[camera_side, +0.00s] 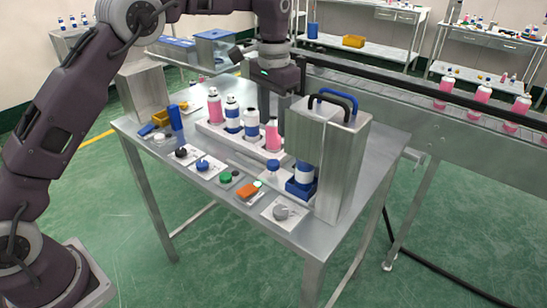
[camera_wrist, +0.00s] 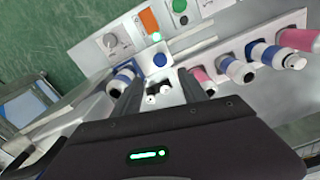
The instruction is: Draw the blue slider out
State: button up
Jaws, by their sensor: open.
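The blue slider (camera_side: 300,188) is a blue block low in the front opening of the metal crimping press (camera_side: 342,165). A white can with a blue band (camera_side: 305,172) stands upright on it, under the press head. The can also shows in the wrist view (camera_wrist: 122,78), left of my fingers; I cannot clearly make out the slider there. A small round blue piece (camera_wrist: 160,60) lies just ahead of my fingers in the wrist view. My gripper (camera_side: 282,108) is open, pointing down above the bottle rack, behind and left of the press, with nothing held.
A white rack (camera_side: 212,128) holds several pink and blue-white bottles close beside my gripper. Control plates with knobs, a green button and an orange switch (camera_side: 248,190) line the table's front edge. Dark and blue hoses (camera_side: 335,100) arch over the press. A conveyor (camera_side: 400,105) runs behind.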

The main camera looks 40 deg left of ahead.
aim_at(273, 162)
notch_tip(273, 162, down, 11)
jog(key=shift+f, duration=0.15)
grip_shut()
dwell(1.5)
